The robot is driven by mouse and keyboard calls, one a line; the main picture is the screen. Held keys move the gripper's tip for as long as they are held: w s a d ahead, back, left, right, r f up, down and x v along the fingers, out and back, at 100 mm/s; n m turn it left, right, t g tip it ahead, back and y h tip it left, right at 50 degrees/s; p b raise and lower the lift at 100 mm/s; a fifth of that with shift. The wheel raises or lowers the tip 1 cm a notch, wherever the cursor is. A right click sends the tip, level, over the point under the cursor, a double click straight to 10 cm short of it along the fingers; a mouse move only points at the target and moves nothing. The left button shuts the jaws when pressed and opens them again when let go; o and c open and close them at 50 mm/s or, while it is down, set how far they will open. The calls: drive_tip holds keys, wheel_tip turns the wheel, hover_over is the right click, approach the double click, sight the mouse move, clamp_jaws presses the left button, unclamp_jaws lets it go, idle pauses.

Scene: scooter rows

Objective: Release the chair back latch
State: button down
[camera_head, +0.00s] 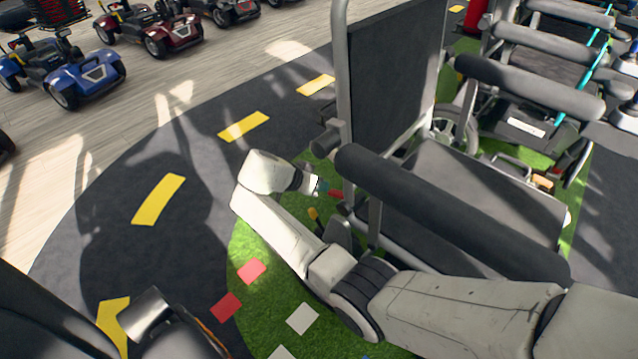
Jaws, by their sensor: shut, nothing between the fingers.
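The wheelchair stands at the centre right of the head view, with an upright black chair back (391,85), a grey back post (343,70), a black padded armrest (440,210) and a dark seat (480,185). My white arm crosses the lower picture and bends up on the chair's left side. My gripper (320,185) is small in view, shut and empty, close beside the lower back post. A small red piece (337,194) shows just right of its tip; I cannot tell whether this is the chair back latch, or whether the gripper touches it.
More wheelchairs (545,85) stand close by on the right. Blue (75,75) and red (155,25) scooters stand at the upper left. The dark path with yellow dashes (158,199), left of the chair, is clear. Green turf with coloured squares lies below.

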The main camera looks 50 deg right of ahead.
drive_tip(key=shift+r+p, duration=0.45)
drive_tip(key=shift+r, duration=0.3)
drive_tip(key=p+v, duration=0.3)
drive_tip(key=v, duration=0.7)
drive_tip(key=shift+a+r, duration=0.25)
drive_tip(key=shift+r, duration=0.05)
